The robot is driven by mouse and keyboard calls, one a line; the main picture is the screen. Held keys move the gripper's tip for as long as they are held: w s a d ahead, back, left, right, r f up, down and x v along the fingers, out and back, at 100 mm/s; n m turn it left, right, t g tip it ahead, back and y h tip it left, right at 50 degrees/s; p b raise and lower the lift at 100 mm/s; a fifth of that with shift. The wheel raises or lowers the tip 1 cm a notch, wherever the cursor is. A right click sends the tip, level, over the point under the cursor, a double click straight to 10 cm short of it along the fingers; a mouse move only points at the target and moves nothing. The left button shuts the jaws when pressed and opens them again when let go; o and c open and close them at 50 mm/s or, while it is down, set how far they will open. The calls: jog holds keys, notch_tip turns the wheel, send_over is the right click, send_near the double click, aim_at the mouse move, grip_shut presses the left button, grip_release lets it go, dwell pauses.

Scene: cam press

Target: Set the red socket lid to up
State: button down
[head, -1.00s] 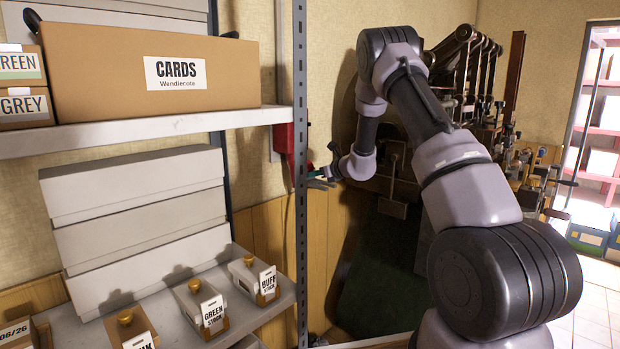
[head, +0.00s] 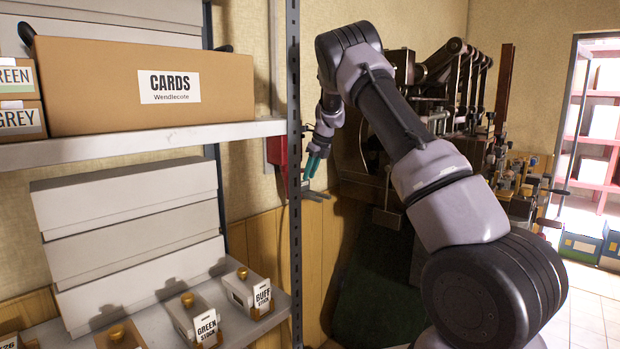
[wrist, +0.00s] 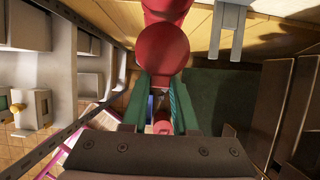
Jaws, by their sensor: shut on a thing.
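The red socket (head: 277,152) is on the wall behind the grey shelf post in the head view, and is partly hidden by it. In the wrist view the red socket body (wrist: 165,8) is at the top, with the round red lid (wrist: 162,50) just below it, its round face towards the camera. My gripper (wrist: 160,88) has its teal fingers at the lid's lower edge and is shut on the lid; the exact contact is partly hidden. In the head view my gripper (head: 312,167) points down beside the post. I cannot tell the lid's exact angle.
The metal shelf post (head: 295,200) stands close to the left of my gripper. Shelves hold a CARDS box (head: 150,85) and small labelled boxes (head: 250,290). A dark press (head: 450,90) with levers stands to the right, near my arm.

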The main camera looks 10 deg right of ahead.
jog(key=shift+w+a+r+g+h, duration=0.1)
jog(key=shift+w+r+g+h, duration=0.05)
jog(key=shift+r+g+h, duration=0.2)
jog(key=shift+w+a+r+g+h, duration=0.1)
jog(key=shift+r+g+h, duration=0.15)
jog(key=shift+r+g, duration=0.2)
jog(key=c, duration=0.7)
grip_release()
jog(key=shift+a+f, duration=0.1)
jog(key=shift+d+r, duration=0.2)
jog(key=shift+r, duration=0.05)
jog(key=v, duration=1)
jog(key=shift+a+r, duration=0.1)
jog(key=shift+r, duration=0.05)
